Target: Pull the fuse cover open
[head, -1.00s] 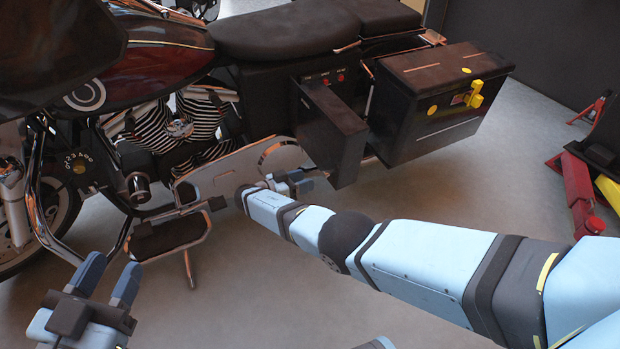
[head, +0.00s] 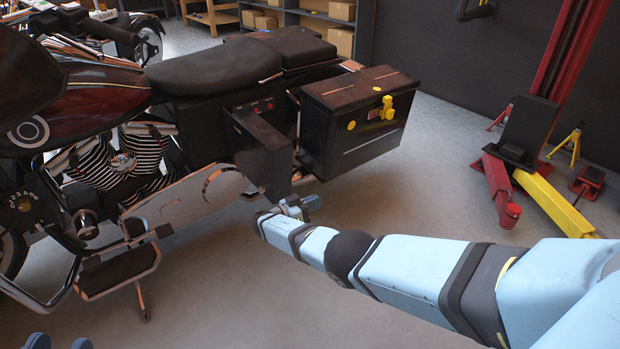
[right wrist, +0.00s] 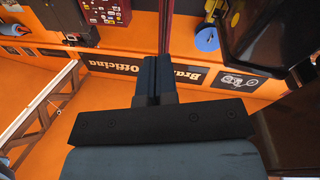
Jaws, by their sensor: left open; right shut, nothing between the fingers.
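The fuse cover (head: 262,155) is a dark flat panel on the motorcycle's side, below the seat. It stands swung out from the body, with an opening and small red parts (head: 255,105) showing behind its top edge. My right gripper (head: 312,201) is shut and empty, low and just right of the cover's lower end, apparently apart from it. Its closed fingers (right wrist: 152,80) also show in the right wrist view with nothing between them. My left gripper (head: 61,342) shows only its fingertips at the bottom left edge, spread open and far from the cover.
A black side case (head: 350,135) with yellow latches hangs right of the cover. The chrome footboard (head: 118,270) and stand are at the lower left. A red and yellow lift (head: 500,190) stands at the right. The floor between case and lift is clear.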

